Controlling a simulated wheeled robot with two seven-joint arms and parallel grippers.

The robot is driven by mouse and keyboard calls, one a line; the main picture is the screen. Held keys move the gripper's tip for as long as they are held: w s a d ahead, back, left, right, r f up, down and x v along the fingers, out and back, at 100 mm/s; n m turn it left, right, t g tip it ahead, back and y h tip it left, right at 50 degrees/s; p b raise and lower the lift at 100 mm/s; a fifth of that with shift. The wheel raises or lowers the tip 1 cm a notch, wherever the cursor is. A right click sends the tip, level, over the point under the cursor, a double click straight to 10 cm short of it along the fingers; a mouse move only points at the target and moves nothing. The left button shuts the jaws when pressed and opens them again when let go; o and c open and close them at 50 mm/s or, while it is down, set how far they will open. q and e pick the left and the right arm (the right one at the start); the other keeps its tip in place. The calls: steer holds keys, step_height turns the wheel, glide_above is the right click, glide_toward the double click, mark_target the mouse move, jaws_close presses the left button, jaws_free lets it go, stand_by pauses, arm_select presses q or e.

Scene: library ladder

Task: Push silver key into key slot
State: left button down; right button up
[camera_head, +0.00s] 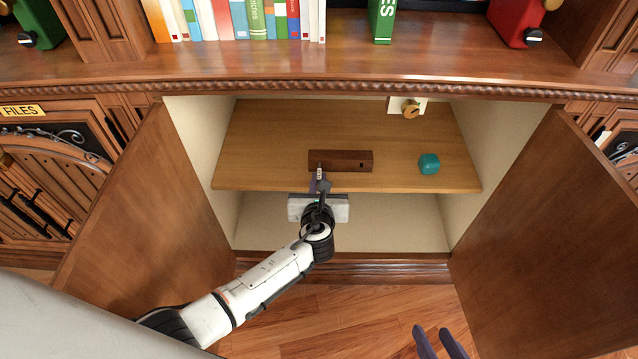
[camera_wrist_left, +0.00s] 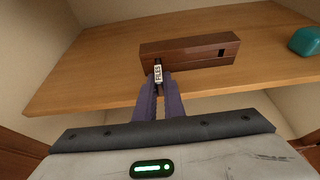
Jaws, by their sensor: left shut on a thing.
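My left gripper (camera_head: 319,180) is shut on the silver key (camera_head: 319,172), a small piece with a light, lettered face. It also shows between the purple fingertips in the left wrist view (camera_wrist_left: 157,74). The key is at the front face of a dark wooden block (camera_head: 345,157), near its left end. I cannot tell whether its tip is inside the block. A dark key slot (camera_wrist_left: 221,53) shows near the block's right end; any opening behind the key is hidden. My right gripper (camera_head: 440,343) is open and empty at the bottom edge, well away from the block.
The block sits on a wooden shelf (camera_head: 270,135) inside a cabinet with both doors (camera_head: 150,220) open. A teal cube (camera_head: 429,164) lies right of the block. A row of books stands above.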

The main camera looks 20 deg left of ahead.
arm_select(q)
steer(key=shift+w+a, duration=0.1)
steer(key=shift+w, duration=0.25)
arm_select(e)
steer(key=shift+s+f, duration=0.25)
arm_select(q)
steer(key=shift+w+a, duration=0.1)
steer(key=shift+w, duration=0.3)
arm_select(e)
steer(key=shift+f, duration=0.1)
arm_select(q)
steer(key=c, duration=1.8)
jaws_free()
steer(key=shift+o, duration=0.2)
arm_select(e)
steer(key=shift+w, duration=0.2)
steer(key=shift+w, duration=0.1)
